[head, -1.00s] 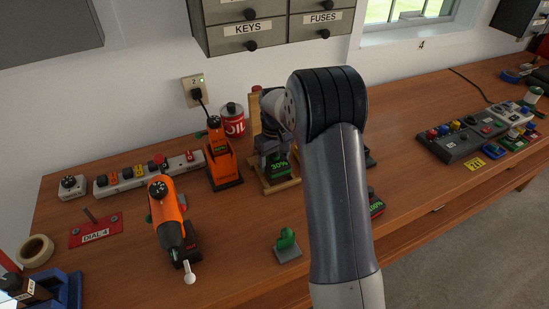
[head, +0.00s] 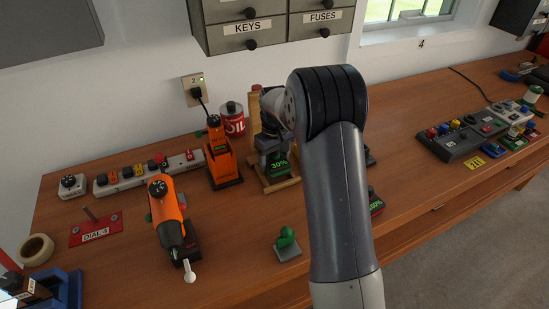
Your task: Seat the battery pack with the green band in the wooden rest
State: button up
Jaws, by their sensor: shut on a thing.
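My gripper (head: 275,150) points down behind my arm's wrist and is shut on a dark battery pack (head: 279,167) with a green "30%" readout. I cannot make out a separate green band on it. The pack is at the wooden rest (head: 283,185), a light wood frame with an upright post behind. The pack appears within the rest's outline, but I cannot tell whether it touches the base. My arm hides part of the rest's right side.
Another pack with a green readout (head: 376,205) is partly behind my arm. A red oil can (head: 232,120) is behind. A green knob on a plate (head: 287,245) sits in front.

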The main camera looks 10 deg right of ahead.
jog(key=shift+f, duration=0.1)
jog(key=shift+f+b, duration=0.85)
jog(key=shift+f, duration=0.3)
